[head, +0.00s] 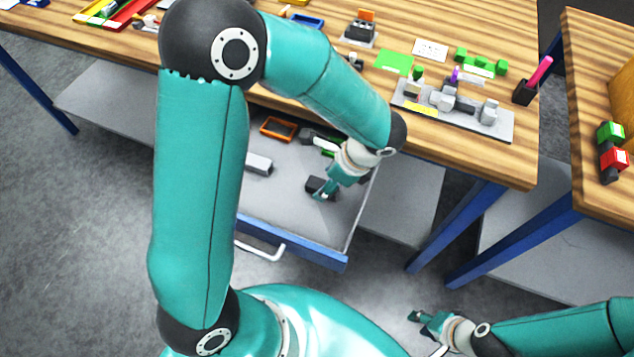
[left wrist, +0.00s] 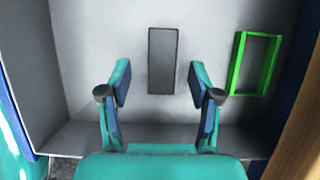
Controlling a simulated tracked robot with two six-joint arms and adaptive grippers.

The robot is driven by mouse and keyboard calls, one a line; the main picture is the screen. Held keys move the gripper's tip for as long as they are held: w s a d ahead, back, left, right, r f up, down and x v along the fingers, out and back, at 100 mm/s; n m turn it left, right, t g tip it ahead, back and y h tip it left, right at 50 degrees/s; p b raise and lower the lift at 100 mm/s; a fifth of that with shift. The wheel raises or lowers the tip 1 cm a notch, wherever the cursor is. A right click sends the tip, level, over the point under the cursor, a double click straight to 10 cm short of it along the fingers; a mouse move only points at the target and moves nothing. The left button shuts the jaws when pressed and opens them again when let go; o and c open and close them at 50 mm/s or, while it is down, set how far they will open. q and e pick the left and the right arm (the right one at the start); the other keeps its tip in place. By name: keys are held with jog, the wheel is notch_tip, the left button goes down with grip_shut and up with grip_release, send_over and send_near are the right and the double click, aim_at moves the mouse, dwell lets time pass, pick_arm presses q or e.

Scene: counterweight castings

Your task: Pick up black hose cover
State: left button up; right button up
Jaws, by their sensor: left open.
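A dark rectangular block, which looks like the black hose cover (head: 316,185), lies in the open drawer (head: 290,215). In the left wrist view the cover (left wrist: 163,60) is a long dark-grey rectangle lying flat on the drawer floor. My left gripper (head: 328,192) is open above the drawer and points down at it. In the wrist view the cover shows centrally, in line with the gap between the fingers, and nothing is held. In the head view the gripper partly hides the cover. My right gripper (head: 425,320) is low at the bottom right, away from the drawer; its opening is unclear.
The drawer also holds a green frame (left wrist: 254,64) right of the cover, an orange frame (head: 278,128) and a light-grey block (head: 258,163). Its blue front (head: 300,250) has a white handle (head: 260,249). The wooden tabletop (head: 470,145) above carries parts and a grey fixture plate (head: 498,124).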

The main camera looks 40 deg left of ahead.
pick_arm(q)
jog(key=shift+x, duration=1.15)
jog(key=c, duration=0.9)
jog(key=shift+r, duration=0.1)
